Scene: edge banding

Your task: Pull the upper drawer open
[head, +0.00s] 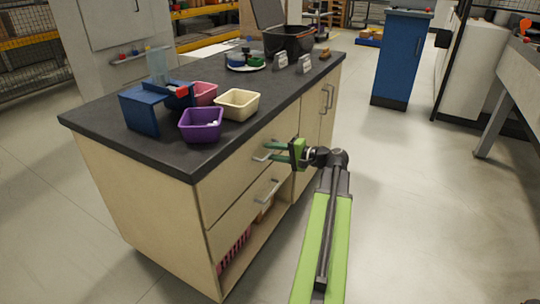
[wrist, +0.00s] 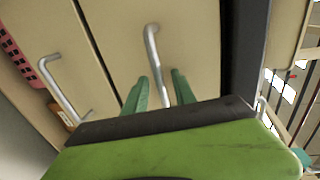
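The upper drawer (head: 226,178) is a pale wood front just under the dark countertop, and it looks flush with the cabinet. Its metal bar handle (wrist: 152,45) runs between my gripper's two green fingers in the wrist view. My gripper (wrist: 161,88) is open, with a gap visible between each finger and the bar. In the head view my gripper (head: 270,151) reaches to the handle from the right. The near end of the handle is partly hidden behind my gripper body in the wrist view.
The lower drawer (head: 232,222) has its own handle (head: 263,193) below. An open shelf with a pink basket (head: 234,250) is underneath. Purple (head: 201,125) and cream (head: 238,104) bins stand on the countertop (head: 170,151).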

